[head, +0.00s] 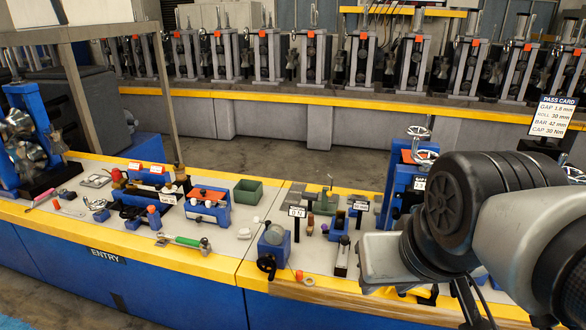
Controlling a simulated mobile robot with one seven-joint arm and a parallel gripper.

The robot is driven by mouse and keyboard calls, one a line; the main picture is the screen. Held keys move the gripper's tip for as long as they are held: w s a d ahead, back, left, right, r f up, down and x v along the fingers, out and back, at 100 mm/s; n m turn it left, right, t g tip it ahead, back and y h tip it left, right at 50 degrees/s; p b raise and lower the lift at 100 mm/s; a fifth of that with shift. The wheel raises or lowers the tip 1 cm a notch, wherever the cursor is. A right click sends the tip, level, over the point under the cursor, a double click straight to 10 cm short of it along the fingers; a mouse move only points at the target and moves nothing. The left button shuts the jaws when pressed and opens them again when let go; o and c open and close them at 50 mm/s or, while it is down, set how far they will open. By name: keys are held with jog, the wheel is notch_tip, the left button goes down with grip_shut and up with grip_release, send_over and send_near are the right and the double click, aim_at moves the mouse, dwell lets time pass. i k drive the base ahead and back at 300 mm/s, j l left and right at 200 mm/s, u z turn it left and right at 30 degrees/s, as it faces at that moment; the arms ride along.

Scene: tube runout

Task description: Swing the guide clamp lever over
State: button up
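I cannot tell for sure which part is the guide clamp lever. A blue clamp-like block with orange parts (207,209) stands on the left bench. Left of it is a dark fixture with a red-knobbed part (153,213). A blue unit with a black handwheel (271,250) stands at the front of the right bench, and a small post with a dark knob (343,255) stands to its right. My arm reaches in from the right and covers the right end of the bench. My gripper is mostly hidden behind it, so its fingers and anything between them cannot be made out.
A blue stand with silver handwheels (405,175) rises behind my arm. A green bin (248,192), a green-handled tool (183,241) and small sign cards sit on the yellow-edged bench (225,268). Blue roll stands (27,135) are at far left. A row of machines lines the back.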

aim_at(324, 226)
jog(key=i+l+u, duration=0.1)
jog(key=i+u, duration=0.15)
jog(key=u, duration=0.15)
jog(key=i+l+u, duration=0.15)
jog(key=u, duration=0.2)
jog(key=i+l+u, duration=0.25)
jog(key=u, duration=0.15)
